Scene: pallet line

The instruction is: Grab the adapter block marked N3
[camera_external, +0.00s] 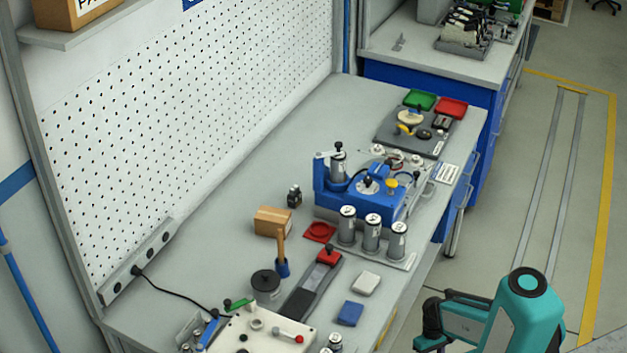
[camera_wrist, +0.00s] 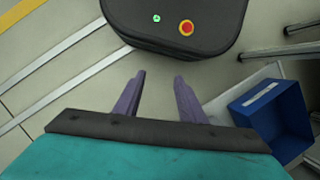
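My gripper (camera_wrist: 158,88) shows in the wrist view with two purple fingers apart and nothing between them. It points down over the floor, not over the bench. In the external view my teal arm is at the lower right, off the bench's front edge; its fingertips cannot be made out. I cannot read N3 on any object. Three grey metal cylinders with pale tops (camera_external: 372,232) stand in a row on a light plate at the bench front. A grey-white block (camera_external: 366,282) and a blue block (camera_external: 350,313) lie nearer the front edge.
A blue fixture (camera_external: 375,200) stands behind the cylinders. A wooden block (camera_external: 272,221), mallet (camera_external: 281,252), black round part (camera_external: 265,283) and red-ended dark bar (camera_external: 312,283) are left. A grey tray (camera_external: 398,138) is farther back. A blue bin (camera_wrist: 272,112) shows in the wrist view.

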